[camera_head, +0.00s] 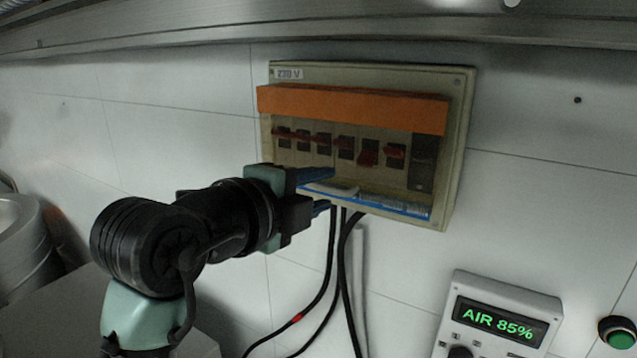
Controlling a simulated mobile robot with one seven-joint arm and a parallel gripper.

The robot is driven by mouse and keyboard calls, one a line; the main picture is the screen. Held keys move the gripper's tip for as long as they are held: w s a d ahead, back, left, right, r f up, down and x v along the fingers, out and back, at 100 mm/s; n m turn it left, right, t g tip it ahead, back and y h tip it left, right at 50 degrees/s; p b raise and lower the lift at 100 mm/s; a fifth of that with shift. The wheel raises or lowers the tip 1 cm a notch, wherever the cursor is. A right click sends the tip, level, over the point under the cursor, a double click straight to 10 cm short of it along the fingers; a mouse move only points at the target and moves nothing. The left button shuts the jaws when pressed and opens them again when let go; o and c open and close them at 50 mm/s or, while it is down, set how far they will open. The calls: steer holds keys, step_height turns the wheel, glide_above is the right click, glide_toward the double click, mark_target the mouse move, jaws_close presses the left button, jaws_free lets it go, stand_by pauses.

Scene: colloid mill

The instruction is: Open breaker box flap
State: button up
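The breaker box (460,150) is a beige box on the white wall, labelled "230 V". Its orange flap (350,108) runs along the upper part of the front, tilted up and outward. Below it a row of breakers (345,150) with red switches is uncovered. My gripper (328,189) comes from the left at the box's lower left edge, below the flap and apart from it. Its two fingers are spread, with a gap between them. Whether they touch the blue-edged lower rim (395,208) I cannot tell.
Black cables (328,265) hang from under the box, close to my gripper. A display unit (500,322) reading "AIR 85%" and a green button (619,338) are at the lower right. A metal ledge (330,30) runs above the box.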

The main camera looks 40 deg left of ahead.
jaws_close()
steer(key=shift+f, duration=0.1)
stand_by(1.3)
